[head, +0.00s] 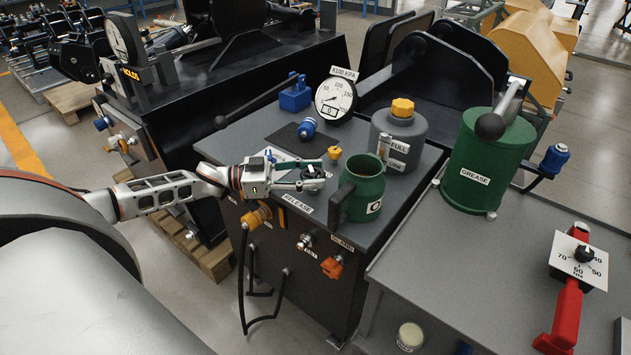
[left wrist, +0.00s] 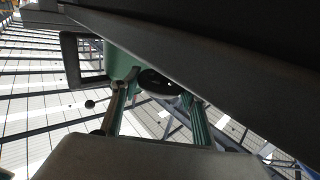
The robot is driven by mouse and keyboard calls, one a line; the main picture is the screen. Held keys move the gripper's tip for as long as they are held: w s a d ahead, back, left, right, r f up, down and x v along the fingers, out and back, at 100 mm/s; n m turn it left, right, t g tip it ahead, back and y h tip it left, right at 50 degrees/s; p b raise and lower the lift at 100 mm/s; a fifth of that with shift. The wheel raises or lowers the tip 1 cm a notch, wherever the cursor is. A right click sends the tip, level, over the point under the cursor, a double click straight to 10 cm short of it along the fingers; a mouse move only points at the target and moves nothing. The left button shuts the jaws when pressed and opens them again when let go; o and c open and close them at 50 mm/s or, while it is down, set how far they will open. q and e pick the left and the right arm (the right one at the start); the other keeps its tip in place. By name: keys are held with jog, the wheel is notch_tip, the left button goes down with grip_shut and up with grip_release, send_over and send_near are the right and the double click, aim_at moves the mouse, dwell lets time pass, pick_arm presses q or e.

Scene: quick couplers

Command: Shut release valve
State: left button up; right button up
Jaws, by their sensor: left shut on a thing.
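The release valve knob (head: 313,171) is a dark round knob on the grey bench top, just behind the RELEASE label (head: 297,203). My left gripper (head: 312,178) reaches in from the left, low over the bench, with its fingers closed around the knob. In the left wrist view the dark knob (left wrist: 160,82) sits between the two fingers (left wrist: 156,108). The fingers partly cover the knob in the head view, so its turned position cannot be told. My right gripper is not in view.
A green jug (head: 365,188) stands close right of the gripper. Behind are a yellow knob (head: 335,152), a pressure gauge (head: 335,97) and a grey fuel can (head: 398,135). A green grease drum (head: 486,165) stands right.

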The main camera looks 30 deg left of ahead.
pick_arm(q)
jog(key=shift+f+m+g+h+b, duration=0.35)
jog(key=shift+m+g+b, duration=0.2)
jog(key=shift+b, duration=0.3)
jog(key=shift+r+g+h+b, duration=0.25)
jog(key=shift+r+g+b, duration=0.05)
jog(key=shift+g, duration=0.05)
jog(key=shift+r+m, duration=0.1)
jog(key=shift+m, duration=0.15)
jog(key=o, duration=1.1)
jog(key=v, duration=1.2)
jog(key=shift+w, duration=0.1)
